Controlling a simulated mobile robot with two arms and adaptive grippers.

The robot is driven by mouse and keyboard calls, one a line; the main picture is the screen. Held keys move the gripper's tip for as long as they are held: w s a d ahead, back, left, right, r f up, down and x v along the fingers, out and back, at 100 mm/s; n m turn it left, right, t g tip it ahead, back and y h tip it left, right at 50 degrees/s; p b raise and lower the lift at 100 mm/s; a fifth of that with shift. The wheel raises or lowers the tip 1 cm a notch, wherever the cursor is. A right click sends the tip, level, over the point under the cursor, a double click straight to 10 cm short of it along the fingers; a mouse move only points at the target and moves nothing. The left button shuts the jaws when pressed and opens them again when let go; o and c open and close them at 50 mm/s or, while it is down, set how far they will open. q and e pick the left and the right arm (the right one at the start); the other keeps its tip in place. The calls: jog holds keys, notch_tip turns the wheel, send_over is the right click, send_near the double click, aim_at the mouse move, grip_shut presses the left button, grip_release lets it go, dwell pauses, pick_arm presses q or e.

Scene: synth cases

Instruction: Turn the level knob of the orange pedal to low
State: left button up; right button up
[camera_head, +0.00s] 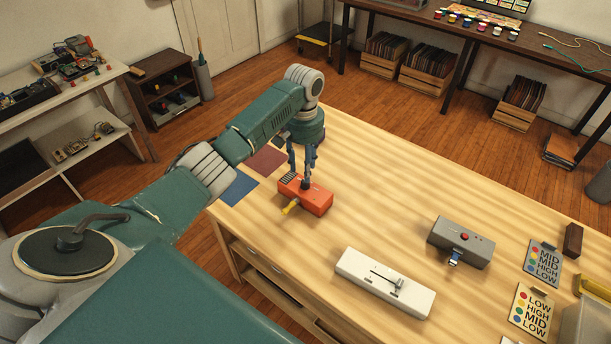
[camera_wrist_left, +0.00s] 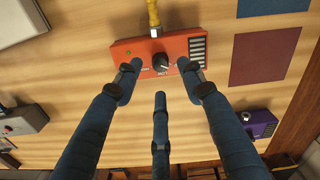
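The orange pedal (camera_head: 318,203) stands on the wooden table (camera_head: 370,150), with a yellow plug (camera_head: 290,208) in its side. In the left wrist view, the pedal (camera_wrist_left: 125,50) shows a black knob (camera_wrist_left: 160,62) with a light mark; the small lettering around it is too blurred to read surely. My left gripper (camera_head: 300,180) points down over the pedal. Whether a fingertip touches the pedal cannot be told. My right gripper is not in view.
A white slider box (camera_head: 370,285) and a grey box with a red button (camera_head: 460,240) stand to the right. Two cards (camera_head: 541,264) with coloured dots and words lie further right. A purple box (camera_wrist_left: 260,124) and coloured mats (camera_head: 238,187) lie near the pedal.

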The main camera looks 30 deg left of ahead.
aim_at(305, 184)
pick_arm(q)
jog(key=f, duration=0.3)
jog(key=shift+w+f, duration=0.25)
jog(key=shift+f, duration=0.05)
notch_tip(305, 184, down, 2)
jog(key=shift+f, duration=0.1)
jog(key=c, duration=0.3)
grip_shut()
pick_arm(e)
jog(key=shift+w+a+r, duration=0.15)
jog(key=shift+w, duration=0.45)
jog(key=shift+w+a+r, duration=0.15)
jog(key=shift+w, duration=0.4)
